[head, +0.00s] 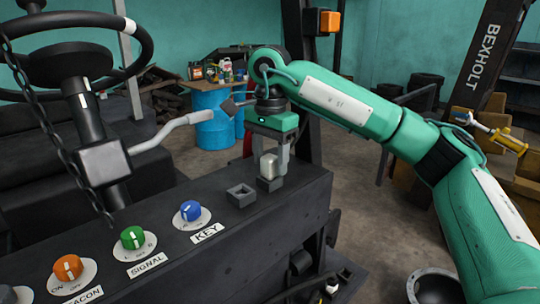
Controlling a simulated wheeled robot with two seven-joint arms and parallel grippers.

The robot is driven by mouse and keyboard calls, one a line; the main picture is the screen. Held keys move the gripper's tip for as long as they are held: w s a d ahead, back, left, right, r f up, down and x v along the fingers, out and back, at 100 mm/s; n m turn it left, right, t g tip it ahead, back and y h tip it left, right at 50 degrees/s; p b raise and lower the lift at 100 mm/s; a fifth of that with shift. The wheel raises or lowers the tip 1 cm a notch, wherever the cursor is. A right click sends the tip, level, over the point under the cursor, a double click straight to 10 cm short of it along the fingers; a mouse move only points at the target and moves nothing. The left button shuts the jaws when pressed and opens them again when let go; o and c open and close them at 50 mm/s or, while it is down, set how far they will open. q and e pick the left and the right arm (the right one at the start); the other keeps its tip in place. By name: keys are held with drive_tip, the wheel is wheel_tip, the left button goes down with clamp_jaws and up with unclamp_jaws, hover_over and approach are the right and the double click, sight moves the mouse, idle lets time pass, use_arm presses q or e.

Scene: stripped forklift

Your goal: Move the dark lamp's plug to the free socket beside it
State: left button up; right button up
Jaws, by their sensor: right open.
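A pale, block-shaped plug (268,166) stands upright in a dark square socket (270,184) near the far right end of the black console. The free socket (241,195) is just left of it, empty with a square opening. My right gripper (269,160) points down over the plug, its fingers open around or beside it; I cannot tell whether they touch it. An orange lamp (328,21) and a dark housing (311,21) beside it are on the post at the top. My left gripper is not in view.
The console (285,215) carries a blue key knob (190,210), a green signal knob (133,237) and an orange beacon knob (68,268). A grey lever (175,128) reaches toward my right gripper from the steering column. A steering wheel (140,45) is at upper left.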

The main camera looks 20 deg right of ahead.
drive_tip(key=shift+r, duration=0.1)
drive_tip(key=shift+r, duration=0.25)
wheel_tip(320, 180, up, 13)
idle(0.4)
